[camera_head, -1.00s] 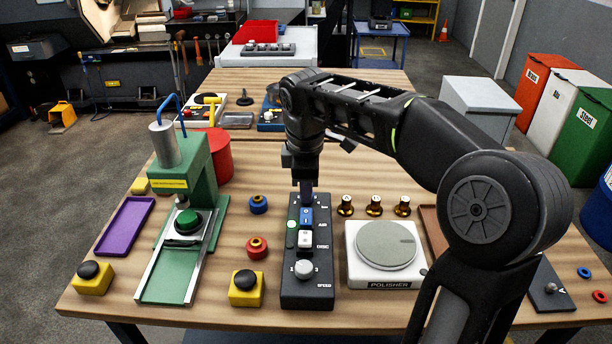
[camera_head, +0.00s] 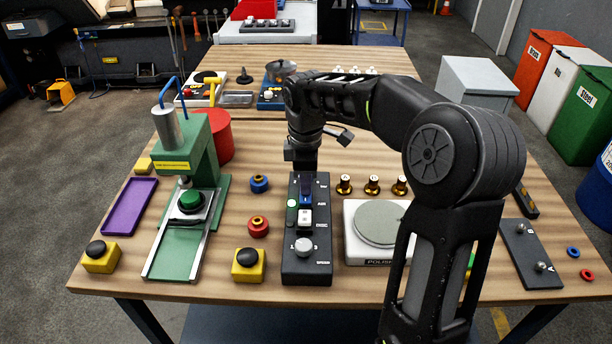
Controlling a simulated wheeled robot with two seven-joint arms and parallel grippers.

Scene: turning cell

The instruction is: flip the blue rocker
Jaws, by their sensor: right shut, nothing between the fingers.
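The black control box (camera_head: 305,262) lies lengthwise on the table. My right gripper (camera_head: 306,182) points down, shut and empty, right at the far part of the blue rocker. I cannot tell whether the fingertips touch it. My left gripper is out of view.
A green press (camera_head: 195,165) and a yellow-based black button (camera_head: 249,265) stand left of the box. The white polisher (camera_head: 375,228) is close on its right, partly behind my arm.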

